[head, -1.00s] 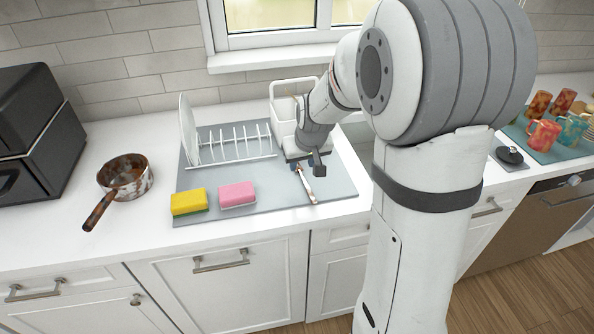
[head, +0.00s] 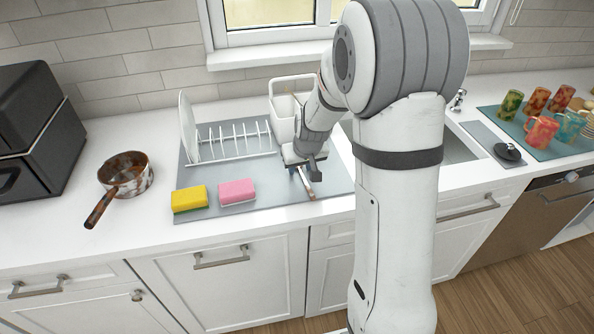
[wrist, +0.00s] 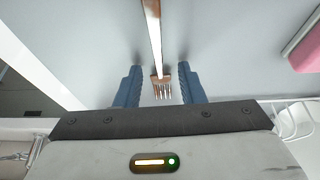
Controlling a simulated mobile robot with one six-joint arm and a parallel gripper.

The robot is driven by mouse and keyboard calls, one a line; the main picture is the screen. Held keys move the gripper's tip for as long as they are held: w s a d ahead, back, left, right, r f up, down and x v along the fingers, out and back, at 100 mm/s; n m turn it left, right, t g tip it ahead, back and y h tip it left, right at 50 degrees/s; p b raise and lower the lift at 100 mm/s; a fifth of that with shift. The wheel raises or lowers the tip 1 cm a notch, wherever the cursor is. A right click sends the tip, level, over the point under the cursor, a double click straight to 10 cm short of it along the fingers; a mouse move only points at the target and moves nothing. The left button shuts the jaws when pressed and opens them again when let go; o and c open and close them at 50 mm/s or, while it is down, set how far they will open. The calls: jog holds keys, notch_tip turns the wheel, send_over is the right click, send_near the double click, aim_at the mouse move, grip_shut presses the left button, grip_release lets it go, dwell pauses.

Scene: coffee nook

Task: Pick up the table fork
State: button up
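The table fork (wrist: 154,35) lies on the grey mat (head: 240,209). In the wrist view its handle runs up to the top edge, and its brownish head and tines point towards my gripper. My gripper (wrist: 159,67) is open, with one blue finger on each side of the fork's neck and head and a visible gap on both sides. In the head view my gripper (head: 306,169) is over the right part of the mat, and only part of the fork (head: 308,188) shows below it. I cannot tell the exact height of the fingers above the mat.
A pink sponge (head: 237,191) and a yellow sponge (head: 190,198) lie left of the fork. A dish rack (head: 235,142) and a white caddy (head: 283,120) stand behind. A saucepan (head: 125,175) is farther left. The sink (head: 455,148) and several mugs (head: 541,133) are to the right.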

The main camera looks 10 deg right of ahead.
jog(key=shift+c, duration=0.3)
grip_shut()
